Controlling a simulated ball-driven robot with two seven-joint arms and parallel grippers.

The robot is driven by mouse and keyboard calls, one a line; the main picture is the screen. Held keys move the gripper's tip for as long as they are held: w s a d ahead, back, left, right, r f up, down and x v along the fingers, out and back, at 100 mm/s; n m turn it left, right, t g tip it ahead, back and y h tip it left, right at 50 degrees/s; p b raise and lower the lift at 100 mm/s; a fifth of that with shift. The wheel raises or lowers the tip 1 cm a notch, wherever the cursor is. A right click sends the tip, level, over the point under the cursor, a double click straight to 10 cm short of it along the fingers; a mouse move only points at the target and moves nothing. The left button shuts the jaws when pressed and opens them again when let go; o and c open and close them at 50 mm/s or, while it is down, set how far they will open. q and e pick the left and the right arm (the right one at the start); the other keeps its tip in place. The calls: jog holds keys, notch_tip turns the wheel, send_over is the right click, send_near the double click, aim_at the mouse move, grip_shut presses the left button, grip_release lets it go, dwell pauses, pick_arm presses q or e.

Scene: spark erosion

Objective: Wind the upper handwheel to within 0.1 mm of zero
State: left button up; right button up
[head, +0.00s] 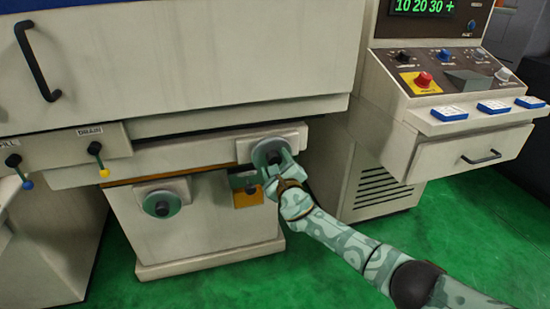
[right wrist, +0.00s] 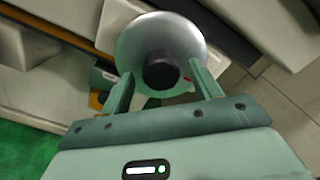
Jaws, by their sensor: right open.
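The upper handwheel (head: 262,151) is a grey disc on a pale plate at the right end of the machine's cross rail. In the right wrist view the upper handwheel (right wrist: 138,45) is a silvery disc with a black hub (right wrist: 161,71) at its centre. My right gripper (head: 270,168) is right at the wheel and hides part of it. In the wrist view my right gripper (right wrist: 163,86) is open, its two fingers apart on either side of the hub; I cannot tell whether they touch it. The green display (head: 423,7) reads 10 20 30 +. My left gripper is out of view.
A lower handwheel (head: 159,204) sits on the pedestal, lower left. An orange-yellow part (head: 248,196) is just below the right gripper. Fill and drain levers (head: 96,149) are at left. The control console (head: 440,85) with a red button (head: 424,79) stands right. Green floor is clear in front.

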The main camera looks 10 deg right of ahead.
jog(key=s+p, duration=0.2)
jog(key=shift+s+r, duration=0.35)
jog(key=shift+s, duration=0.05)
pick_arm(q)
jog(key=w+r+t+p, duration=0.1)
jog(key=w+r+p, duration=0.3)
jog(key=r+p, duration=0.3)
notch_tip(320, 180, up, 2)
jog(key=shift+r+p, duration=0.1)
jog(key=shift+p, duration=0.2)
pick_arm(e)
jog(key=s, duration=1.3)
jog(key=shift+d+f, duration=0.25)
jog(key=shift+s, duration=0.1)
